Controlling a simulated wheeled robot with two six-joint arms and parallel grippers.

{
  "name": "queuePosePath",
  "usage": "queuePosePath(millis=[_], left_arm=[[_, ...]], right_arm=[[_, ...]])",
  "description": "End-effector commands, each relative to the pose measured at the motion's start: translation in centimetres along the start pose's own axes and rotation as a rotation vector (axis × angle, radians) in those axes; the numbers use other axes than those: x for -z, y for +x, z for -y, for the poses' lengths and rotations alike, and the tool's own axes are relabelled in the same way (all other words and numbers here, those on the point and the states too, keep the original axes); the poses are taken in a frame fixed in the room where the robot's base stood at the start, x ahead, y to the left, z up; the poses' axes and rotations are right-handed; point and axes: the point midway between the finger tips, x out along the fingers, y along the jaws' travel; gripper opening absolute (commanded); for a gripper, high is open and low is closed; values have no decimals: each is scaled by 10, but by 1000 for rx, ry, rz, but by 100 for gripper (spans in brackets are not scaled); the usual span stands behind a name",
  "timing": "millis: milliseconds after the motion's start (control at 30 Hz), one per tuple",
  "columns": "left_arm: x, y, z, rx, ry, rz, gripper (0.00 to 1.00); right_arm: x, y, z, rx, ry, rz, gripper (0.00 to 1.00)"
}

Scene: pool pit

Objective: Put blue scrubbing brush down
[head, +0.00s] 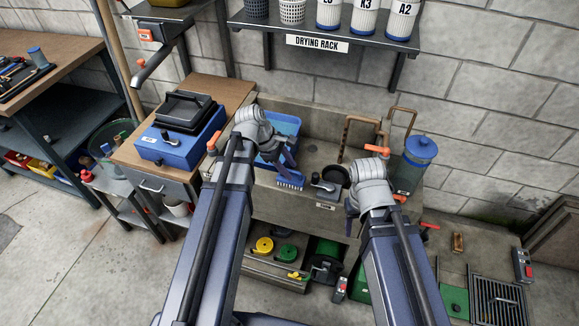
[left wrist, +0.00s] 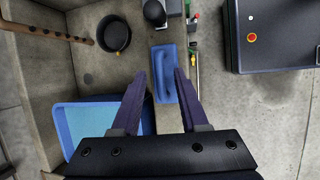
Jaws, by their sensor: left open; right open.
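The blue scrubbing brush (head: 290,178) has pale bristles and sits at the front ledge of the stone sink (head: 322,206). In the left wrist view the brush (left wrist: 165,76) lies lengthwise between the two fingers. My left gripper (head: 287,158) is open, its fingers pointing down at the brush. In the left wrist view my left gripper (left wrist: 160,72) has a finger to each side, with a visible gap on the left. My right gripper (head: 350,220) is mostly hidden behind its own wrist, right of the brush; only a dark part shows.
A blue basin (head: 284,124) stands in the sink, left of a dark round pan (left wrist: 114,34). A blue-lidded canister (head: 414,165) stands at the right. A blue machine (head: 180,136) sits on the left bench. Yellow and green items fill the shelf below.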

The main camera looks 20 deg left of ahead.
Motion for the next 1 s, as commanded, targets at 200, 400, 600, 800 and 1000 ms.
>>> queuePosePath(millis=[200,400,600,800,1000], left_arm=[[-3,-45,-2,-1,-2,0,44],[-3,-78,-1,0,-2,0,44],[-2,-101,-1,0,-1,0,44],[-1,-111,0,0,-1,0,44],[0,-112,0,0,0,0,44]], right_arm=[[-2,-42,-4,0,0,0,55],[-4,-71,-7,0,0,0,55],[-5,-92,-9,0,0,0,55],[-6,-100,-10,0,0,0,55],[-6,-101,-10,0,0,0,55]])
